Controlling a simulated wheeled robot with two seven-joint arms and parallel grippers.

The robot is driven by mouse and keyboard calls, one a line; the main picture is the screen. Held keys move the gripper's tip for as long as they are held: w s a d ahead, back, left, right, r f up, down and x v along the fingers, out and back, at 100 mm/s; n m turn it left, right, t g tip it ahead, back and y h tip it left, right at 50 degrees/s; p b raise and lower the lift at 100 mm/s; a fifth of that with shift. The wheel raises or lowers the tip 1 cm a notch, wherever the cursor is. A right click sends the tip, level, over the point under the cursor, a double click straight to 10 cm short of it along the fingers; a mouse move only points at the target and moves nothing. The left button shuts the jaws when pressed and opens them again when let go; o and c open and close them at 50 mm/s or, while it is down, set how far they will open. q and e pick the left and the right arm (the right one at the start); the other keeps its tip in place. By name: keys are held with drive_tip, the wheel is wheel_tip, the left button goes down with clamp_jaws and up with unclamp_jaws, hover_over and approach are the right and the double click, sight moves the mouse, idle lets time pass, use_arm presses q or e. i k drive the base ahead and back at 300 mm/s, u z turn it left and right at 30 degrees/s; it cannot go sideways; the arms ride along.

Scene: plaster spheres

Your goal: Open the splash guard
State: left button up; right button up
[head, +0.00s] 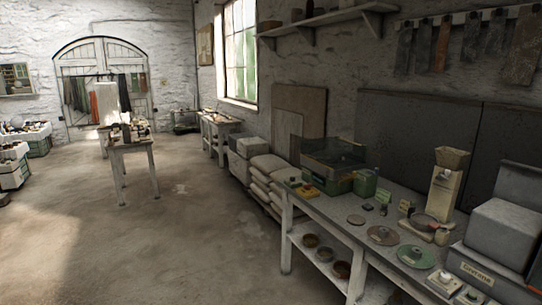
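A green box-shaped machine (333,178) stands at the far end of the long workbench on the right. A dark, see-through panel (339,150) rises around its top and looks like the splash guard. It is too small and dark to tell how the panel is hinged or whether it is open. Neither of my grippers shows in the head view.
The workbench (327,217) also holds round discs (383,235), a cream machine with a hopper (446,185) and a grey machine (501,236). White sacks (266,171) lie beyond its far end. The floor (150,245) left of it is clear.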

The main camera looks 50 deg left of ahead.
sight(334, 146)
drive_tip(key=u, duration=1.7)
drive_tip(key=i, duration=1.9)
drive_tip(key=u, duration=0.2)
